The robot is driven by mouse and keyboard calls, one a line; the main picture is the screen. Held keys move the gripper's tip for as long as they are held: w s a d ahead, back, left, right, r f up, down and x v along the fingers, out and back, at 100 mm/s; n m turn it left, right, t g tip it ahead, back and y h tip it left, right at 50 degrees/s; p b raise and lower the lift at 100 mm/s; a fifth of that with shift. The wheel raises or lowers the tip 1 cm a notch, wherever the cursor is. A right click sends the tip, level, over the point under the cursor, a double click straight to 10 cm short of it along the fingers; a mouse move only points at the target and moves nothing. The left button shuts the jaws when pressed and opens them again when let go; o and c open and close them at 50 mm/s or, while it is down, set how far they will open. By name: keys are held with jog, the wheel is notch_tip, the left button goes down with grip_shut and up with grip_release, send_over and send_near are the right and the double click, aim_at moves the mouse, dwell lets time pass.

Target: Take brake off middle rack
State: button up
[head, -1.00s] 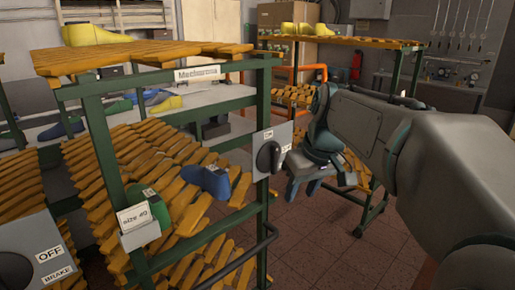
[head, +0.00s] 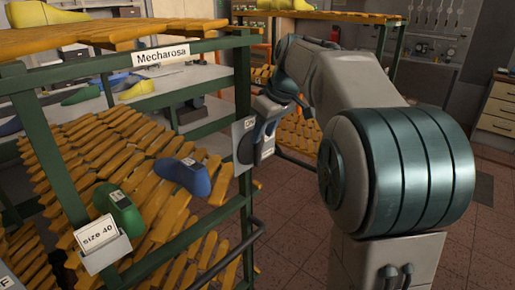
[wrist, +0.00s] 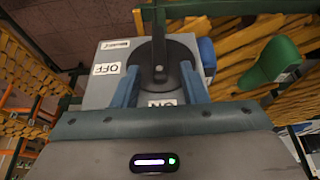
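The middle rack (head: 210,45) is a green frame with orange slatted shelves and a "Mecharosa" label. A grey brake panel (head: 238,132) is fixed to its right post. The panel also shows in the wrist view (wrist: 96,92), with a round black knob (wrist: 172,78), an OFF label at its left and an ON label at its lower edge. The knob's bar points away from my gripper. My gripper (wrist: 160,88) is open, with its two blue fingers on either side of the knob. I cannot tell whether they touch it. In the head view my gripper (head: 268,112) partly covers the panel.
A blue shoe last (head: 185,175) and a green one (head: 120,210) lie on the rack's slats. A "size 40" card (head: 98,240) hangs on the near post. Another rack (head: 340,16) stands behind my arm. The tiled floor at the right is mostly clear.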

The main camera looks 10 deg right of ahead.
aim_at(260, 142)
jog(key=x, duration=0.6)
jog(key=shift+w+f, duration=0.1)
jog(key=shift+f, duration=0.1)
grip_shut()
